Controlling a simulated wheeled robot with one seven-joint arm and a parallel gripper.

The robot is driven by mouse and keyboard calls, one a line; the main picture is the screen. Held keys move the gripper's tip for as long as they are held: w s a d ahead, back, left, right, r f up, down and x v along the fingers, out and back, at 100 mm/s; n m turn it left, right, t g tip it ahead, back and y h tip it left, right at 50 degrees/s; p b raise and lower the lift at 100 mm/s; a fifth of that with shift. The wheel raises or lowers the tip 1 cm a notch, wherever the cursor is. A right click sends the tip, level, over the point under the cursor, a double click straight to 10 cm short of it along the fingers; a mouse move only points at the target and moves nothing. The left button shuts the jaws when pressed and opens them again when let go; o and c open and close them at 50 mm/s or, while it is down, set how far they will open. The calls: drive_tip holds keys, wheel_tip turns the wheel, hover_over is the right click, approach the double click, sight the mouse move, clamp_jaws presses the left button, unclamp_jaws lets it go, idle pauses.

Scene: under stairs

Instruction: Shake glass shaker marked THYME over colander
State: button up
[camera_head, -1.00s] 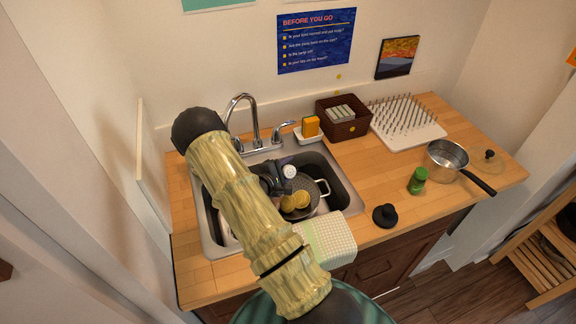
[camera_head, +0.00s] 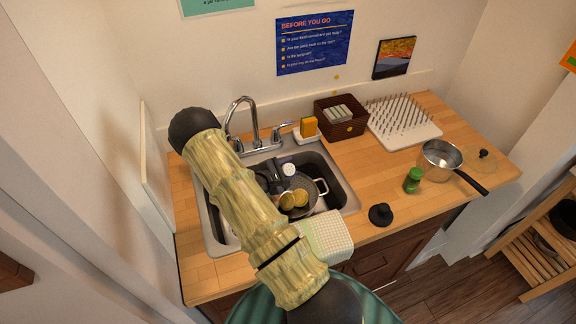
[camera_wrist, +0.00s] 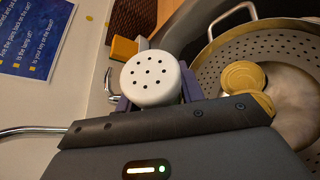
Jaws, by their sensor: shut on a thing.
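My gripper (camera_wrist: 155,105) is shut on a shaker with a white, perforated cap (camera_wrist: 151,78). Its holes face the wrist camera; its body and any marking are hidden by the fingers. In the head view, the white cap (camera_head: 288,169) and my dark gripper (camera_head: 275,183) are above the sink, at the colander's upper left. The grey metal colander (camera_head: 316,199) stands in the sink with light handles and round yellowish pieces (camera_head: 294,199) inside. The colander's perforated wall (camera_wrist: 213,60) also shows at right in the wrist view. My arm covers the sink's left part.
A faucet (camera_head: 253,122) rises behind the sink. A sponge holder (camera_head: 306,134), brown basket (camera_head: 341,117) and spiked drying rack (camera_head: 405,133) stand behind. A green jar (camera_head: 413,180), saucepan (camera_head: 440,157) and black lid-like object (camera_head: 380,214) are at right. A cloth (camera_head: 327,237) hangs over the front edge.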

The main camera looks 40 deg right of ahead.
drive_tip(key=shift+s+r+n+g+y+p, duration=0.2)
drive_tip(key=shift+r+n+g+p, duration=0.25)
drive_tip(key=shift+p, duration=0.55)
drive_tip(key=shift+s+r+n+g+y+p, duration=0.2)
drive_tip(key=shift+n+p, duration=0.35)
drive_tip(key=shift+p, duration=0.45)
drive_tip(key=shift+a+f, duration=0.1)
drive_tip(key=shift+f, duration=0.05)
